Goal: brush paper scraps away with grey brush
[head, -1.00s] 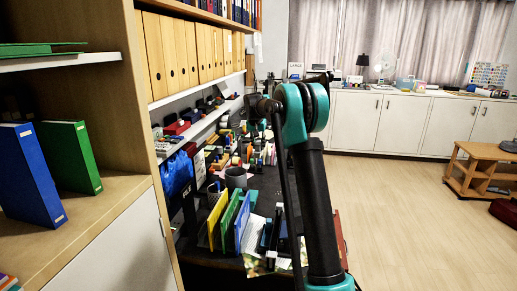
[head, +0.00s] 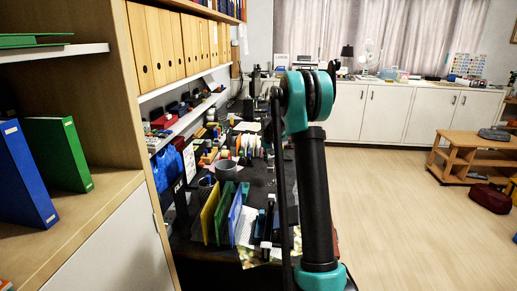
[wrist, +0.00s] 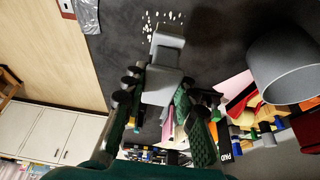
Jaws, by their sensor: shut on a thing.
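In the wrist view my gripper (wrist: 160,98) is shut on the grey brush (wrist: 168,50), a blocky light-grey piece held between the dark-green fingers. Several small white paper scraps (wrist: 160,20) lie scattered on the dark desk top (wrist: 215,35), just beyond the brush's far end. I cannot tell whether the brush touches the desk. In the head view my arm hides the gripper, and I cannot make out the brush or scraps there.
A grey cup (wrist: 285,65) stands right of the brush in the wrist view, with coloured stationery below it. In the head view, upright folders (head: 225,212) stand on the near desk and a binder shelf (head: 165,50) rises at left. Open floor (head: 390,220) lies to the right.

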